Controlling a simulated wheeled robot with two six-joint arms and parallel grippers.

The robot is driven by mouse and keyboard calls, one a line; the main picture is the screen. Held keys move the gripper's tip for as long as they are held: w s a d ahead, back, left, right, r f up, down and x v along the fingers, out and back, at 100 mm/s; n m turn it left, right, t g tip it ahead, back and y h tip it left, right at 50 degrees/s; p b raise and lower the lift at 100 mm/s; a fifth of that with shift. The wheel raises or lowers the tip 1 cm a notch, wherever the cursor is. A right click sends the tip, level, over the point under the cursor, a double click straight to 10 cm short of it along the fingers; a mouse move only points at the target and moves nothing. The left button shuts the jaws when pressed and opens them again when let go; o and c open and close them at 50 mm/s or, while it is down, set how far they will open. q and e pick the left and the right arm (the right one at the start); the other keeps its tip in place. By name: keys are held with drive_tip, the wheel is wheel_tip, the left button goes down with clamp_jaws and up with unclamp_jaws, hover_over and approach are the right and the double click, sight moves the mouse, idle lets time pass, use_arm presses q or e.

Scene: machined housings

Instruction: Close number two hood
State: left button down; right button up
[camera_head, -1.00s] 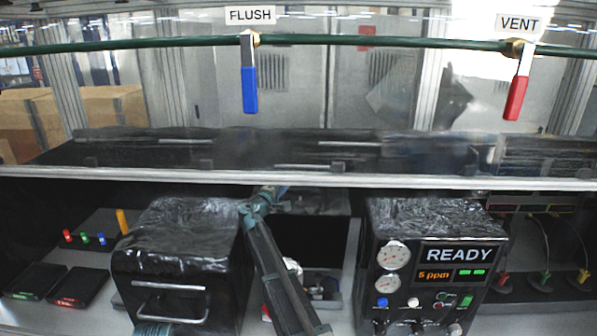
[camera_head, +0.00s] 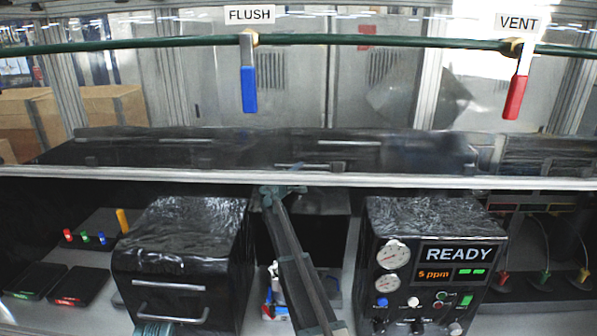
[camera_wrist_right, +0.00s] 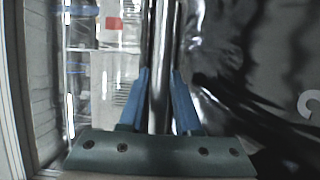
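A wide, dark see-through hood panel (camera_head: 400,155) with a silver front edge spans the head view above the bench. Short silver handle bars (camera_head: 349,143) show on it; I cannot read a hood number. My right gripper (camera_head: 282,190) is just under the silver edge, near the middle; its fingertips are hard to see there. In the right wrist view its blue fingers (camera_wrist_right: 160,85) stand apart on either side of a silver bar (camera_wrist_right: 161,50). Contact with the bar is not clear. A cut-off white character (camera_wrist_right: 311,104) is at the right edge.
A black box with silver handles (camera_head: 180,245) stands left of my right arm; a black READY instrument (camera_head: 435,225) stands right. A green pipe (camera_head: 390,41) crosses above, with a blue FLUSH lever (camera_head: 249,90) and red VENT lever (camera_head: 516,98). Small dark trays (camera_head: 78,287) lie left.

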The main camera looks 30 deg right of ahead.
clamp_jaws()
idle(1.3)
